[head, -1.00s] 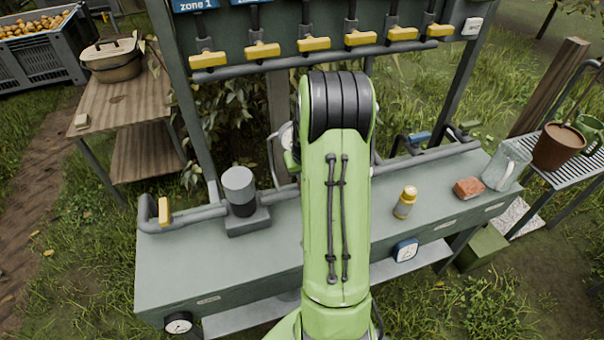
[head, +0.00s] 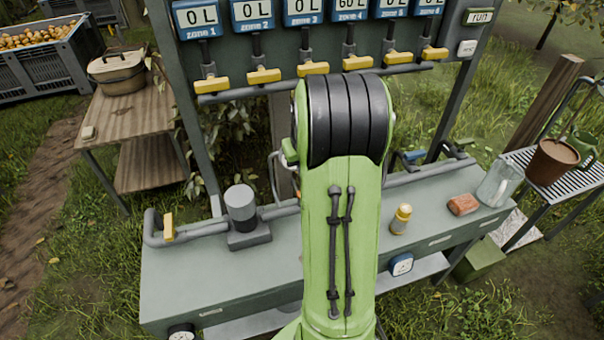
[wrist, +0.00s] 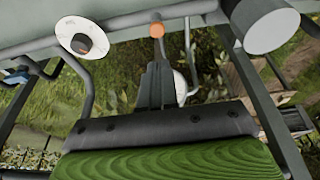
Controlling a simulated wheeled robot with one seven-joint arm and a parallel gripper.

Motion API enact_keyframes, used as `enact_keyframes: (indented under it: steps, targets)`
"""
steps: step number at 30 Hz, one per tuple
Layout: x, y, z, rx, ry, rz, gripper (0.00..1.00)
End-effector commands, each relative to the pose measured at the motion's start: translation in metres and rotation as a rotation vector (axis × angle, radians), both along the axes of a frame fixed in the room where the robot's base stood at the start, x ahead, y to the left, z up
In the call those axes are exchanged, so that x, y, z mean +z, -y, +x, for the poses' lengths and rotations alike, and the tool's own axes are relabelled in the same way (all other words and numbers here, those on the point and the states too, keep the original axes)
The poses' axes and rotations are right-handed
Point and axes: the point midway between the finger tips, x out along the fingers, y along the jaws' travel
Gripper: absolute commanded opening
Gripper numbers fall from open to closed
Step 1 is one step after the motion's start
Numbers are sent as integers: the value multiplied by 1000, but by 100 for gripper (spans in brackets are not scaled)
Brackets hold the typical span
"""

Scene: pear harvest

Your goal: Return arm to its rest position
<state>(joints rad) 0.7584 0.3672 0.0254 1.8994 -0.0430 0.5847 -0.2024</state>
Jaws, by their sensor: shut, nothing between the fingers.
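My green arm (head: 340,230) rises through the middle of the head view, with its black-banded elbow in front of the valve panel. It hides my gripper in that view. In the wrist view my gripper (wrist: 157,65) shows as dark, narrow fingers beyond a bolted dark bar and a green ribbed part. The fingers look shut, with nothing held between them. An orange round end (wrist: 156,30) appears just past the fingertips; I cannot tell the gap. The bench underside or edge spans the top of the wrist view.
The grey bench (head: 200,285) carries a grey cylinder (head: 240,207), a yellow-capped bottle (head: 401,219), a brick (head: 463,204) and a clear jug (head: 499,183). Yellow valve handles (head: 313,68) line the panel behind. A wooden table (head: 125,125) stands left, a slatted stand with a pot (head: 552,161) right.

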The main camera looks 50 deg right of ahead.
Motion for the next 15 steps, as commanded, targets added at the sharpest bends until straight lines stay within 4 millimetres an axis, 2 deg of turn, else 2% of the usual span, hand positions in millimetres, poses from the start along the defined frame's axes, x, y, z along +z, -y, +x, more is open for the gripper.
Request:
enact_keyframes:
  steps: [3, 15]
  targets:
    - [8, -1, -2, 0, 2, -1, 0]
    - [8, -1, -1, 1, 2, -2, 0]
